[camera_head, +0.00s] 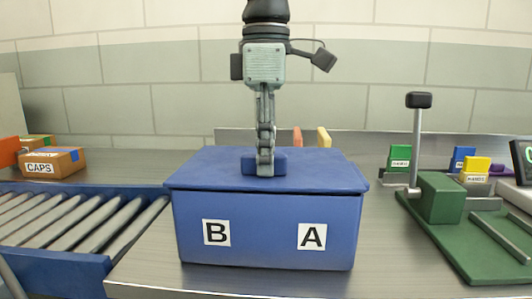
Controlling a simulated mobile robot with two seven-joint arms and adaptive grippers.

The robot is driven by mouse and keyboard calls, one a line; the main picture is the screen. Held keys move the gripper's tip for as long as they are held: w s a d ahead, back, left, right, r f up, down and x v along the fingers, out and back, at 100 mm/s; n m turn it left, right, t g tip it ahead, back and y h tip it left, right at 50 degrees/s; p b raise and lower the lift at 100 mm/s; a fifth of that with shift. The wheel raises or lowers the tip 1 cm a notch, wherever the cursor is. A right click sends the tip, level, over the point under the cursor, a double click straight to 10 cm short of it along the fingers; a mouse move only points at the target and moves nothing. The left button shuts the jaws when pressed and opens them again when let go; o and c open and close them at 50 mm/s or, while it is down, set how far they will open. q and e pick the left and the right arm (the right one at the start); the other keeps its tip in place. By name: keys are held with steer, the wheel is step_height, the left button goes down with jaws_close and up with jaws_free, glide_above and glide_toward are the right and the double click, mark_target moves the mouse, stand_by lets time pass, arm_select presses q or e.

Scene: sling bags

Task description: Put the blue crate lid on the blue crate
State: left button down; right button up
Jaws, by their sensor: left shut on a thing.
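The blue crate (268,228) stands on the metal counter, with white labels "B" and "A" on its front. The blue crate lid (220,168) lies over the crate's top, about level, its front edge along the crate's upper rim. I see no clear gap between lid and crate at the front; the back edge of the fit is hidden. My left gripper (265,165) comes down from above and is shut on the block-shaped handle in the middle of the lid. My right gripper is not in view.
A roller conveyor (60,230) with a blue frame lies at left, with a cardboard box labelled "CAPS" (52,162) behind it. A green device with an upright lever (440,200) stands at right. Small coloured blocks (475,165) stand behind it. A low metal backboard runs behind the crate.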

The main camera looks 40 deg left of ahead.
arm_select(q)
steer(key=shift+f, duration=0.2)
steer(key=c, duration=1.5)
jaws_free()
steer(key=shift+o, duration=0.2)
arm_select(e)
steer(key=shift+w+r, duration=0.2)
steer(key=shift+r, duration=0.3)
arm_select(q)
steer(key=shift+r, duration=0.7)
step_height(320, 180, up, 11)
steer(key=p, duration=0.1)
steer(key=shift+p, duration=0.3)
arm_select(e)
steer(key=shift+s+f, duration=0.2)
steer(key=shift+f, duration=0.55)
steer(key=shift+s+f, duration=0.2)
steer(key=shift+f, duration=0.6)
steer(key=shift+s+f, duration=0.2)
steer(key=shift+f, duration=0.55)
